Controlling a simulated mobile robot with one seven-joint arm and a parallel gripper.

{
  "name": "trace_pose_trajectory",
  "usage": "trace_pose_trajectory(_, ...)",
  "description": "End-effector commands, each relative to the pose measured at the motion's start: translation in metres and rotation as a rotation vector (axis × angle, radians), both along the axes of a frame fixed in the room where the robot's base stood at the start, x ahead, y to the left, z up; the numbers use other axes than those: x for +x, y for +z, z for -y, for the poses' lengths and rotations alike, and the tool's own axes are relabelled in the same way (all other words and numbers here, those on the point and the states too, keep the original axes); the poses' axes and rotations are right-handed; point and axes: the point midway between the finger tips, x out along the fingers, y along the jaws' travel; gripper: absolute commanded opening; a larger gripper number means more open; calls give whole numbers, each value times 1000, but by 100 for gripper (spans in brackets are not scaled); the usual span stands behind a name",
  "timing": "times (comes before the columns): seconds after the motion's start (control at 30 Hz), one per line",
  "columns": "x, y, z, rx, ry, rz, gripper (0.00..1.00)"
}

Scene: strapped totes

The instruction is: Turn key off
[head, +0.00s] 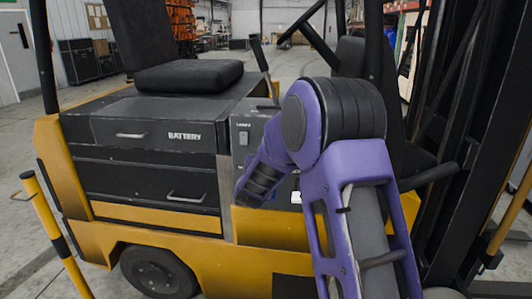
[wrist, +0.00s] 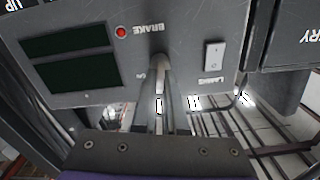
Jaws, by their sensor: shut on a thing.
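The grey control panel (wrist: 185,75) of the yellow forklift fills the upper part of the wrist view, which shows it upside down. My gripper (wrist: 158,62) has its two long grey fingers close together, their tips at the panel between the dark displays and the lamp switch. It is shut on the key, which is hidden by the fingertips. The key's angle cannot be seen. In the head view my purple arm reaches across to the panel (head: 243,125) and hides the gripper.
The panel carries a red brake light (wrist: 121,31), a white lamp switch (wrist: 213,55) and two dark green displays (wrist: 75,74) close to the fingers. The forklift's black seat (head: 188,75), steering wheel (head: 303,25) and battery drawers (head: 150,133) stand around the arm. A yellow post (head: 55,230) is at lower left.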

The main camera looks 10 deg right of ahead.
Motion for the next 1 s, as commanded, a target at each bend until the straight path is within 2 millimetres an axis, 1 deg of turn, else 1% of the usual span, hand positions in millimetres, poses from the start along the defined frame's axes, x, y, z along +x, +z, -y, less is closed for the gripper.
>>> trace_pose_trajectory(0.2, 0, 0, 0, -125, 1, -40, 0)
trace_pose_trajectory(0.4, 0, 0, 0, -190, 1, -63, 0)
trace_pose_trajectory(0.97, 0, 0, 0, -220, 0, -73, 0)
trace_pose_trajectory(1.0, 0, 0, 0, -220, 0, -73, 14)
